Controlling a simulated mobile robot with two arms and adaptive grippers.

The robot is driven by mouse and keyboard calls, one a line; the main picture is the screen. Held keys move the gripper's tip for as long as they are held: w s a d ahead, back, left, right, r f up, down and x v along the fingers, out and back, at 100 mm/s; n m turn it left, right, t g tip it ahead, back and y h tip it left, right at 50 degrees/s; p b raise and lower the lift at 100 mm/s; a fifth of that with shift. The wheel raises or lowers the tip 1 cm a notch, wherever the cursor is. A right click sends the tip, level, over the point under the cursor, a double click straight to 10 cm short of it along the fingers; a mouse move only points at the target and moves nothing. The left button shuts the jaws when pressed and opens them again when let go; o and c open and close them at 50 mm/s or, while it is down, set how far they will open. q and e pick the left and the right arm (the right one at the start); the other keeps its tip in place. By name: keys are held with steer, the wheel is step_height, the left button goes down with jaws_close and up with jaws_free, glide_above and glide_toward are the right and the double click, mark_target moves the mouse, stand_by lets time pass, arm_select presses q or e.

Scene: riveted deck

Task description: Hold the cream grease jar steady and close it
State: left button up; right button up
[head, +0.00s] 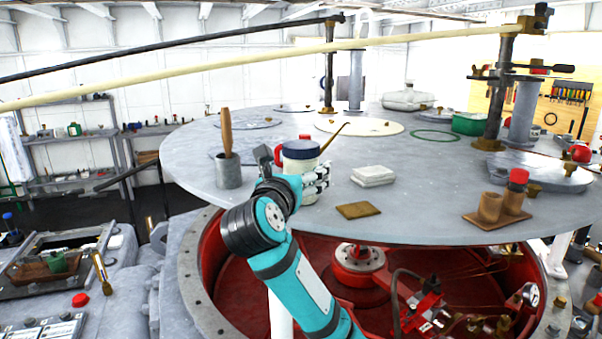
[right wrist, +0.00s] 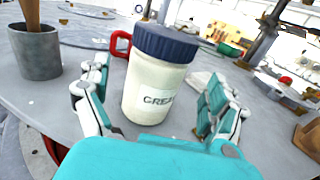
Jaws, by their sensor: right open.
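The cream grease jar (head: 300,166) stands upright on the round grey metal table, with a dark blue lid (head: 300,149) on top. In the right wrist view the jar (right wrist: 153,92) shows its "GREASE" label partly, and the ribbed blue lid (right wrist: 165,43) sits over its mouth. I cannot tell whether the lid is screwed tight. My right gripper (head: 294,170) is open at the near side of the jar. In the right wrist view its fingers (right wrist: 155,103) stand on either side of the jar, with a gap on the right. My left gripper is not in view.
A grey cup (head: 228,174) with a wooden handle stands left of the jar. A red-handled object (right wrist: 121,43) is behind it. Folded white cloths (head: 373,175), a brown pad (head: 358,210) and a tray (head: 497,218) with brown cups lie to the right. Long poles cross overhead.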

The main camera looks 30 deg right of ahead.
steer(key=b+v, duration=0.2)
steer(key=v, duration=0.5)
steer(key=shift+s+a, duration=0.25)
steer(key=shift+a, duration=0.05)
